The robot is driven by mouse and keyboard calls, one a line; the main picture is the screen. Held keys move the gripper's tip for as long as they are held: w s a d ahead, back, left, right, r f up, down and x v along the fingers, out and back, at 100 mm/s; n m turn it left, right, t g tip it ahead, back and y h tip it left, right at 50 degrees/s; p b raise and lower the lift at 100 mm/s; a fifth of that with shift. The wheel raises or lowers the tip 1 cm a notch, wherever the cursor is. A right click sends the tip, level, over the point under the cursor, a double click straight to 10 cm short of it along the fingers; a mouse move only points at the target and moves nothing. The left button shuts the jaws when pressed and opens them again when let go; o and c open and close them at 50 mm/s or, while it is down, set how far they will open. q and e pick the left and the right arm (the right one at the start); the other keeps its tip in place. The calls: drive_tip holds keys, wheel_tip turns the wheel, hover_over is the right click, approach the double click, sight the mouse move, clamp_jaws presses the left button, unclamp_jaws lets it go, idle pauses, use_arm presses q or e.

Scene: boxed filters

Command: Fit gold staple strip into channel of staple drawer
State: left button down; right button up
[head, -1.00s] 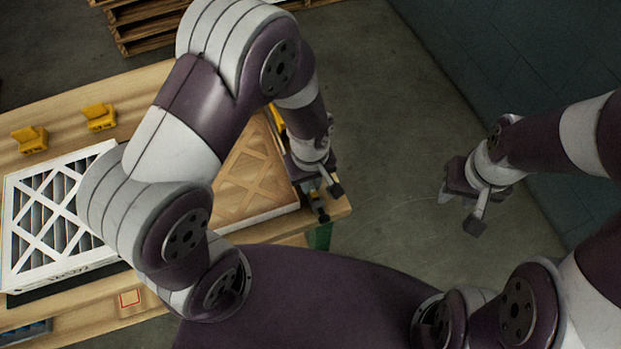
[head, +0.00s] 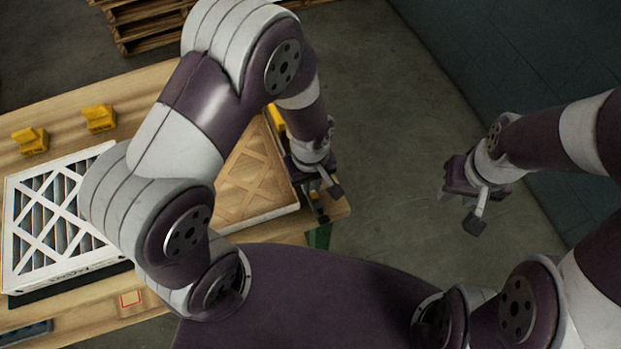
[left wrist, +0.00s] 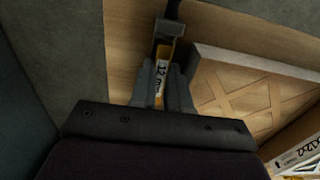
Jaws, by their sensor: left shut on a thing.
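My left gripper (head: 326,198) is shut at the right edge of the workbench. In the left wrist view its dark fingers (left wrist: 163,86) close around a narrow piece, which I take for the gold staple strip; it is mostly hidden and its seating cannot be told.
A cardboard-framed filter box (head: 255,185) lies just left of my left gripper. A white-framed filter (head: 62,215) and two yellow blocks (head: 30,141) (head: 98,118) are further left on the workbench (head: 70,95). The floor at right is clear.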

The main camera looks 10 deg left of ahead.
use_arm(q)
drive_tip(key=shift+f, duration=0.1)
idle(0.3)
drive_tip(key=shift+f+b, duration=0.35)
drive_tip(key=shift+f, duration=0.15)
drive_tip(key=c, duration=1.4)
unclamp_jaws()
wheel_tip(320, 180, up, 5)
drive_tip(key=p, duration=0.4)
drive_tip(key=shift+f, duration=0.25)
